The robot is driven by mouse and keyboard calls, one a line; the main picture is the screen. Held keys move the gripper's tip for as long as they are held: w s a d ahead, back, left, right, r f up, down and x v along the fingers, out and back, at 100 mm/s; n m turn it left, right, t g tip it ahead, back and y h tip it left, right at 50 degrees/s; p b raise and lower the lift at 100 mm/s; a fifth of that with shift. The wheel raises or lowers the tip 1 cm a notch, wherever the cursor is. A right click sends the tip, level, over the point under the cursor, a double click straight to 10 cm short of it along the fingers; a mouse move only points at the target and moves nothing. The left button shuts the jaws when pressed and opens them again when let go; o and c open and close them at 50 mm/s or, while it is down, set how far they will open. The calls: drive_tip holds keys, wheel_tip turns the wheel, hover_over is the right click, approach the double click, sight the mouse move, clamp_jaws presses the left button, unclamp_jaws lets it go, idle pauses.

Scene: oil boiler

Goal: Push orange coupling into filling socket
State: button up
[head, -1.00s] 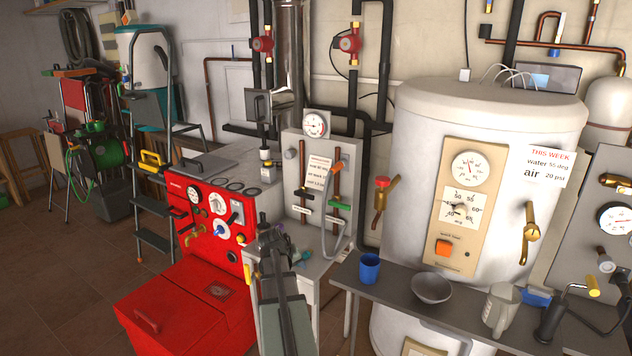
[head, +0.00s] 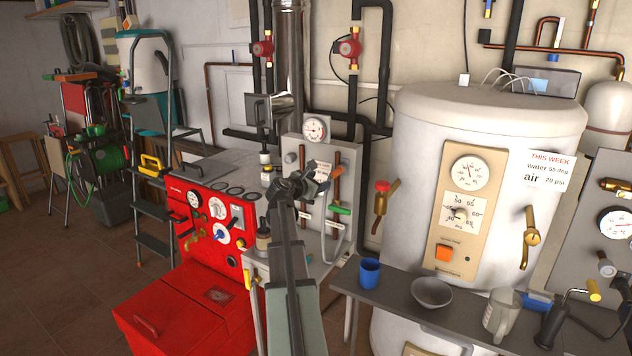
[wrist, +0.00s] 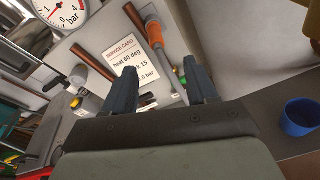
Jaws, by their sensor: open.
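My gripper (head: 300,182) is raised in front of the grey panel with the round gauge and is open. In the wrist view its two dark fingers (wrist: 161,68) are apart with nothing held between them. An orange sleeve (wrist: 154,34), which looks like the coupling, sits on a rod on the panel, beyond the fingertips and apart from them. In the head view the orange-brown piece (head: 337,172) shows just right of my gripper, above a green handle (head: 340,208). I cannot tell which fitting is the filling socket.
A white service card (wrist: 125,62) and a bar gauge (wrist: 62,12) are on the panel. The red boiler (head: 215,215) stands left. A grey shelf (head: 395,292) at right carries a blue cup (head: 370,272), a bowl (head: 432,291) and a jug (head: 502,314).

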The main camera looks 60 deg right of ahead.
sight(329, 178)
drive_tip(key=d+f+n, duration=0.1)
drive_tip(key=d, duration=0.3)
drive_tip(key=d+n, duration=0.1)
drive_tip(key=d, duration=0.4)
drive_tip(key=d+f+n, duration=0.1)
drive_tip(key=d+n, duration=0.1)
drive_tip(key=d, duration=0.2)
drive_tip(key=shift+w+d+f, duration=0.2)
drive_tip(key=shift+d+f, duration=0.1)
clamp_jaws()
idle(0.6)
drive_tip(key=shift+a, duration=0.2)
drive_tip(key=shift+f+v, duration=0.25)
drive_tip(key=shift+v, duration=0.95)
drive_tip(key=shift+f+v, duration=0.25)
drive_tip(key=shift+v, duration=0.95)
drive_tip(key=shift+a, duration=0.1)
